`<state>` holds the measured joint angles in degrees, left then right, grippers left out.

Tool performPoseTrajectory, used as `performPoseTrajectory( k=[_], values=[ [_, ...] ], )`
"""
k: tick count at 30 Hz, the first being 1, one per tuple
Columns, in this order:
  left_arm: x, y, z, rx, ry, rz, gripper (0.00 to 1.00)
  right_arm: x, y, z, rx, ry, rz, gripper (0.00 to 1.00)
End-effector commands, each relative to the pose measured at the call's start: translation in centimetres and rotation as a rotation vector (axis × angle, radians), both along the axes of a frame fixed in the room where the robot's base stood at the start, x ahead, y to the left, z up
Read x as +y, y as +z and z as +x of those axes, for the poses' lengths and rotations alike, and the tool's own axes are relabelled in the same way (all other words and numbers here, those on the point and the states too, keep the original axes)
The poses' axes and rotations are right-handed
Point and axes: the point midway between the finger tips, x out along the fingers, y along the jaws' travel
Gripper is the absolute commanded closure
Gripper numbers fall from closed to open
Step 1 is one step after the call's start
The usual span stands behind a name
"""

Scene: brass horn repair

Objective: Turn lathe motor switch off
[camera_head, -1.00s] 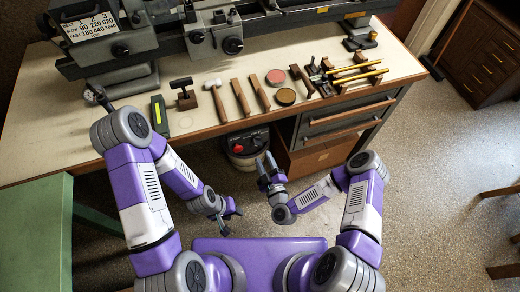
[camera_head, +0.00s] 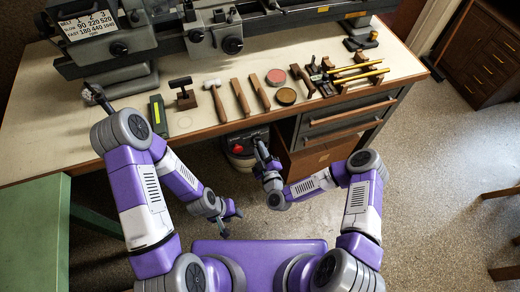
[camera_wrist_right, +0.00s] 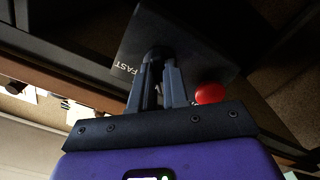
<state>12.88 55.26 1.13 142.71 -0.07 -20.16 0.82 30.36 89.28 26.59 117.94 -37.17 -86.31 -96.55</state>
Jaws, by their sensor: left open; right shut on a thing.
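The motor switch box (camera_head: 236,158) is a dark box under the bench front edge, with a red button that shows in the right wrist view (camera_wrist_right: 210,93). In that view its dark panel (camera_wrist_right: 190,45) carries the word FAST. My right gripper (camera_head: 260,147) is at the front of the box, its fingers (camera_wrist_right: 158,60) shut on a dark switch knob (camera_wrist_right: 158,50) beside the red button. The fingers hide most of the knob, so its setting cannot be read. My left gripper (camera_head: 231,222) is open and empty, low in front of the bench and apart from the box.
The lathe (camera_head: 215,35) stands along the back of the bench (camera_head: 60,130). Hammers, files, tins and other tools lie along its front part. Drawers (camera_head: 345,115) are right of the switch box. A green table (camera_head: 35,225) stands at the left.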

Motion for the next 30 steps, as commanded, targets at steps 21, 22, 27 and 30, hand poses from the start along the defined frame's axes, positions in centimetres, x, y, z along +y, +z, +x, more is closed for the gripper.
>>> performPoseTrajectory(
  k=[21, 22, 27, 30],
  values=[
    [0.0, 0.01, 0.0, 0.0, 0.0, 0.0, 0.57, -0.06, -0.03, 0.0, 0.085, -0.001, 0.263, 1.0],
    [0.0, 0.0, 0.0, 0.0, 0.0, 0.0, 0.57, -0.06, -0.03, 0.0, 0.092, -0.001, 0.286, 1.0],
    [0.0, -0.11, 0.0, 0.0, 0.0, 0.0, 0.57, -0.04, -0.06, -0.02, 0.134, -0.001, 0.414, 1.0],
    [0.0, -0.18, 0.0, 0.0, 0.0, 0.0, 0.57, -0.05, -0.07, -0.03, 0.156, 0.0, 0.481, 1.0]
  ],
)
